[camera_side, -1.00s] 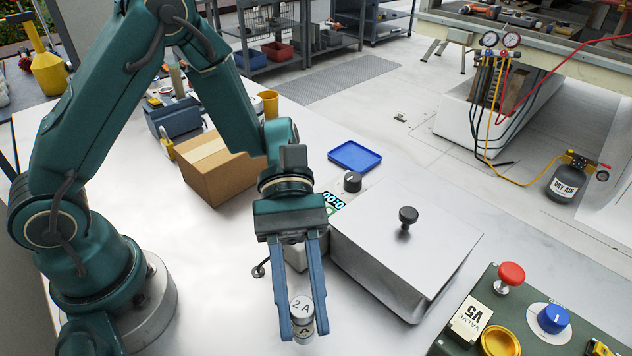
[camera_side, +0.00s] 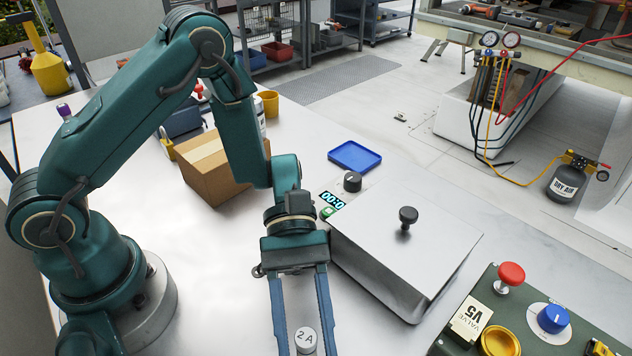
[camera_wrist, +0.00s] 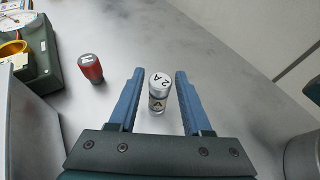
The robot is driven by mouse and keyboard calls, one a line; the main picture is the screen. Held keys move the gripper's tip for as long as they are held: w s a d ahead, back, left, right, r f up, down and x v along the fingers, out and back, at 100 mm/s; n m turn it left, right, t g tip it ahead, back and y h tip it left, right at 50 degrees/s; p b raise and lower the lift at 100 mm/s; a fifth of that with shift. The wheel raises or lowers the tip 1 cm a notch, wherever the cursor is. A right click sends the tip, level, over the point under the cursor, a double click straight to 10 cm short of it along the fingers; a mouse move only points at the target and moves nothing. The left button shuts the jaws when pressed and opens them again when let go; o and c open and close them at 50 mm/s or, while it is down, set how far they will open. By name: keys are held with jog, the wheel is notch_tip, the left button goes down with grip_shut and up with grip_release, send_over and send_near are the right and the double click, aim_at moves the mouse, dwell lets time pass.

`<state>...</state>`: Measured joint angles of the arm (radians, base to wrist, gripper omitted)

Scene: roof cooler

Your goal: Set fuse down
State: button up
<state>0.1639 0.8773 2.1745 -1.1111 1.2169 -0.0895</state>
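The fuse (camera_side: 306,340) is a small silver-capped cylinder marked "2 A". It is near the bottom edge of the side view, partly cut off. In the wrist view the fuse (camera_wrist: 159,92) stands upright on the metal bench top, between the blue fingers with a gap on each side. My gripper (camera_side: 306,338) is open around it, pointing down. In the wrist view my gripper (camera_wrist: 158,88) shows both fingers apart from the fuse.
A red cylinder with a silver top (camera_wrist: 91,68) stands left of the fuse in the wrist view. A lidded steel box (camera_side: 405,245) is right of my gripper. A green control panel (camera_side: 530,315) is at lower right. A cardboard box (camera_side: 215,170) and blue tray (camera_side: 355,156) stand farther back.

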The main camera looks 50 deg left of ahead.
dwell(0.3)
jog(key=shift+w+r, duration=0.1)
jog(key=shift+r, duration=0.1)
jog(key=v, duration=1.2)
jog(key=s+a+r+m+t+y, duration=0.5)
jog(key=a+r+m+t+y, duration=0.2)
jog(key=a+m+t+y, duration=0.2)
jog(key=shift+s+a+r+m+t+y, duration=0.2)
jog(key=shift+m+t+y, duration=0.9)
jog(key=shift+t, duration=1)
